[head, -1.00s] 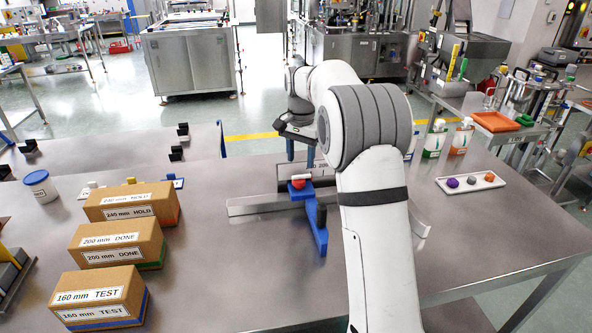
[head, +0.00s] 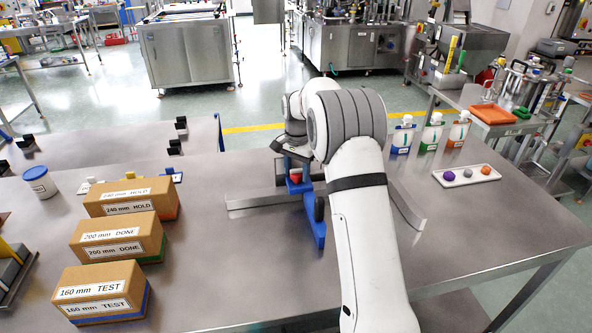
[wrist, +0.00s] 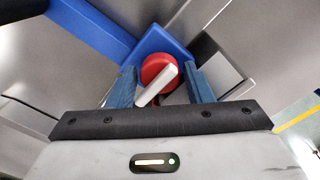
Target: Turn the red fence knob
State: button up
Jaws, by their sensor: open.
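The red fence knob (wrist: 158,72) is a round red disc with a pale raised bar (wrist: 157,86) set diagonally across it. It sits on a blue bracket (wrist: 160,42) in the wrist view. My gripper (wrist: 162,84) is open, with its two blue-grey fingers on either side of the knob. I cannot tell whether the fingers touch it. In the head view the knob shows as a small red patch (head: 296,177) below my gripper (head: 293,160), on top of the blue bracket (head: 314,222). My wrist hides part of it there.
Metal fence rails (head: 255,199) run along the table (head: 230,270) beside the bracket. Several cardboard boxes (head: 105,290) stand at the left. Bottles (head: 430,135) and a white tray (head: 466,177) are at the right. The front middle of the table is clear.

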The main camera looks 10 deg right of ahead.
jog(key=c, duration=0.7)
jog(key=shift+m, duration=0.3)
jog(key=m, duration=0.3)
jog(key=shift+m, duration=0.4)
jog(key=m, duration=0.4)
jog(key=shift+r, duration=0.1)
jog(key=m, duration=0.9)
jog(key=shift+m, duration=0.4)
